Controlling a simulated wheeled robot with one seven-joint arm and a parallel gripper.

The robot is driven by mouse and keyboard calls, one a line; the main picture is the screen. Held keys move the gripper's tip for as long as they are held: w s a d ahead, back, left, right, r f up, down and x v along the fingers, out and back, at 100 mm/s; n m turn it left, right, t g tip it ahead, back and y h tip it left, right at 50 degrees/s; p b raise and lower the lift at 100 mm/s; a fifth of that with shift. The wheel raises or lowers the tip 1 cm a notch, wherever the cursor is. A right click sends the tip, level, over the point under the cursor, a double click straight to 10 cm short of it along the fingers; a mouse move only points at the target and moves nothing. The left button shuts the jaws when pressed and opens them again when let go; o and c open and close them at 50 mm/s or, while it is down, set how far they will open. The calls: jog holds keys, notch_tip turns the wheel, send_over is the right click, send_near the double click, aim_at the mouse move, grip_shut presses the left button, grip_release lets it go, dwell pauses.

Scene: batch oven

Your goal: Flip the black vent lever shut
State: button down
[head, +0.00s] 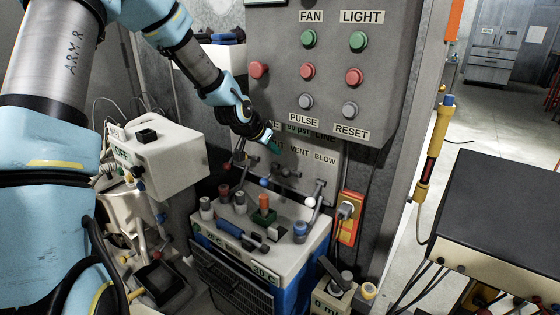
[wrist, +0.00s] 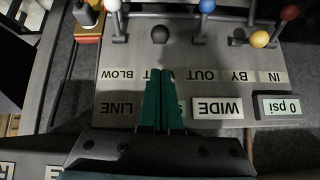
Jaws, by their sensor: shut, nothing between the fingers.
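The black vent lever shows in the wrist view as a round black knob (wrist: 159,34) on a short arm from the pipe. It lies just beyond my fingertips, with a visible gap in the picture. My gripper (wrist: 159,72) is shut and empty, its two green fingers together over the label plate, partly covering the VENT label. In the head view my gripper (head: 273,146) is in front of the upper part of the plate, above the lever row. The black knob is too dark and small there to tell its position clearly.
Neighbouring levers have a white knob (wrist: 112,6), a yellow knob (wrist: 260,39) and a red knob (wrist: 289,12). A button panel (head: 330,85) juts out above. A chiller box (head: 265,250) with several fittings stands below. An orange socket (head: 348,218) is at the right.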

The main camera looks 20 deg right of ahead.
aim_at(285, 170)
jog(key=p+x, duration=0.2)
jog(key=x, duration=0.8)
jog(key=shift+p, duration=0.4)
jog(key=shift+s+a+f, duration=0.1)
jog(key=shift+f, duration=0.05)
jog(key=shift+s+a+f+h+b, duration=0.15)
jog(key=shift+h+b, duration=0.25)
jog(key=shift+b, duration=0.6)
